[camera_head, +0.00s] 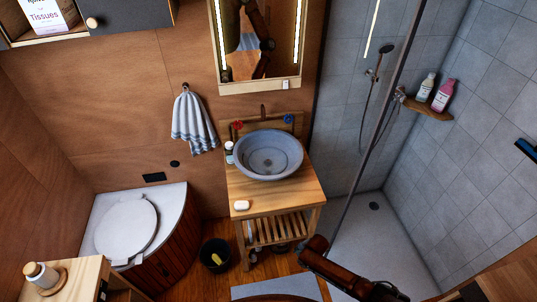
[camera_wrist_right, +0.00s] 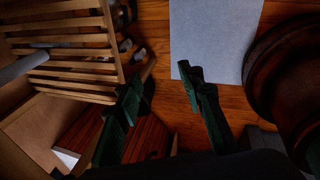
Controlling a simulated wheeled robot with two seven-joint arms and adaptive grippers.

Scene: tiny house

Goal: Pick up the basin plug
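The grey round basin (camera_head: 244,157) stands on the wooden washstand (camera_head: 272,199). A small round mark (camera_head: 268,161) shows at the basin's bottom; I cannot tell whether it is the basin plug or the drain. I cannot make out the plug for certain anywhere. My right gripper (camera_head: 313,248) is low, in front of and to the right of the washstand, well apart from the basin. In the right wrist view its two dark green fingers (camera_wrist_right: 160,84) are spread with nothing between them, pointing toward the floor and slatted shelf. My left gripper is not in view.
A tap (camera_head: 263,112) with red and blue handles stands behind the basin. A bottle (camera_head: 229,152) and white soap (camera_head: 242,205) are on the washstand. The glass shower edge (camera_head: 385,95) rises at right. A black bin (camera_head: 215,253) and grey mat (camera_head: 262,287) are on the floor.

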